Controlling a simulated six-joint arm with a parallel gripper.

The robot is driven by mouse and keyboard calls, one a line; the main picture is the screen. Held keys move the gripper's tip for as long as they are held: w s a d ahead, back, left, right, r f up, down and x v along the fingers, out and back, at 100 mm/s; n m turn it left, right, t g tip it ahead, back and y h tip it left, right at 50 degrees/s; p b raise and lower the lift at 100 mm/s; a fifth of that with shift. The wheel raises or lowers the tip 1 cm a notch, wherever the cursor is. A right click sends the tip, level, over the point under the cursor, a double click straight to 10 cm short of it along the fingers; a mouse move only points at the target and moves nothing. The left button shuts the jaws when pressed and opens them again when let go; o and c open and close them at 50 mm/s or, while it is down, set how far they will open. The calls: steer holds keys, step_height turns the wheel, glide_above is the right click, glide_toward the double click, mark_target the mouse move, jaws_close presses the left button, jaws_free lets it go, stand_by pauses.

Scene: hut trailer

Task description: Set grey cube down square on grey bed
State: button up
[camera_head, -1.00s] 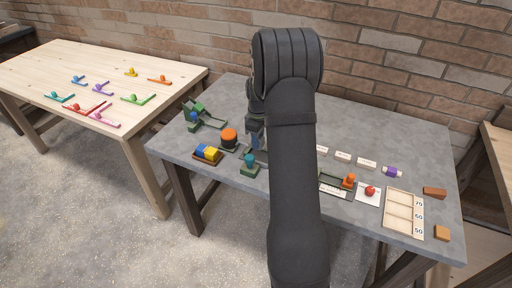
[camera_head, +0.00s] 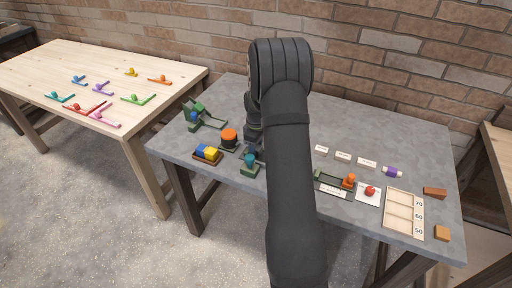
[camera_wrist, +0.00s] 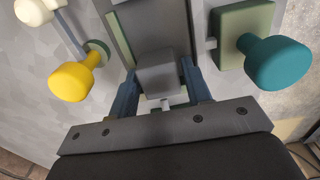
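The grey cube (camera_wrist: 158,74) shows in the middle of the wrist view, between the two blue fingers of my gripper (camera_wrist: 161,78). The fingers flank it closely on both sides and look shut on it. Beyond the cube lies the grey bed (camera_wrist: 145,22), a flat strip with a pale green edge. Whether the cube touches the bed I cannot tell. In the head view my arm hides the cube and most of the bed.
In the wrist view a teal knob (camera_wrist: 274,62) on a green block stands close on the right, and a yellow knob (camera_wrist: 76,79) on the left. In the head view an orange-topped cylinder (camera_head: 229,137) and a blue-and-yellow block tray (camera_head: 207,154) stand left of my arm.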

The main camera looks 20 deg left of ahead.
step_height(320, 180, up, 12)
steer(key=shift+r, duration=0.2)
stand_by(0.4)
step_height(320, 180, down, 12)
steer(key=shift+f, duration=0.1)
steer(key=shift+r, duration=1.9)
